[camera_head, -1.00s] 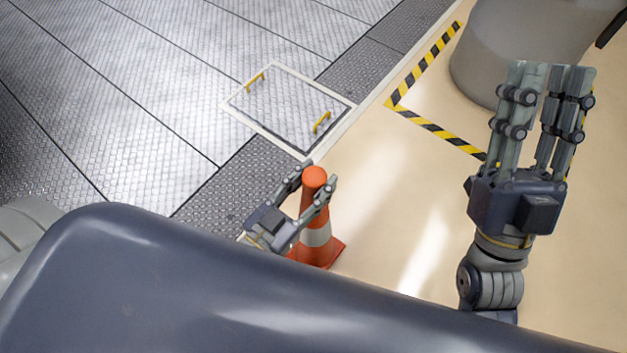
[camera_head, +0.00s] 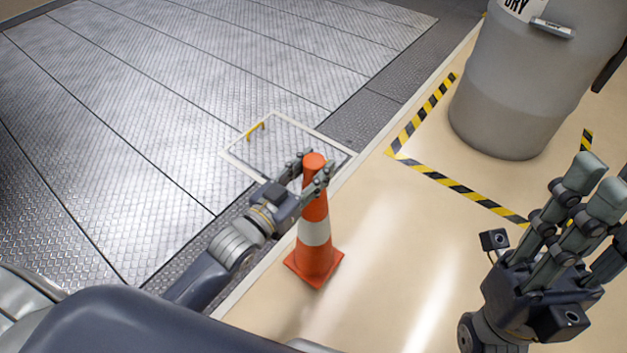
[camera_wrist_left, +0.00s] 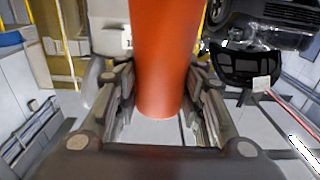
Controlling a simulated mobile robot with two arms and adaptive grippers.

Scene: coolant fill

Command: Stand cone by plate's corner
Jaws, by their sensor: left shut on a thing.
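An orange cone (camera_head: 314,255) with a white band and a square base is upright in the head view, in front of the white-framed plate. My left gripper (camera_head: 309,172) is shut on the cone near its top. In the left wrist view the cone's orange body (camera_wrist_left: 166,60) stands between the fingers (camera_wrist_left: 160,100). The plate (camera_head: 270,150) is set in the grey floor, with a yellow handle (camera_head: 255,130); the cone and gripper cover part of it. I cannot tell whether the cone's base touches the floor. My right gripper (camera_head: 590,215) is at the right, its fingers spread and empty.
A grey barrel (camera_head: 520,90) stands at the upper right behind yellow-black floor tape (camera_head: 450,183). The beige floor (camera_head: 400,250) between the cone and my right gripper is clear. Grey metal floor panels (camera_head: 130,120) lie to the left.

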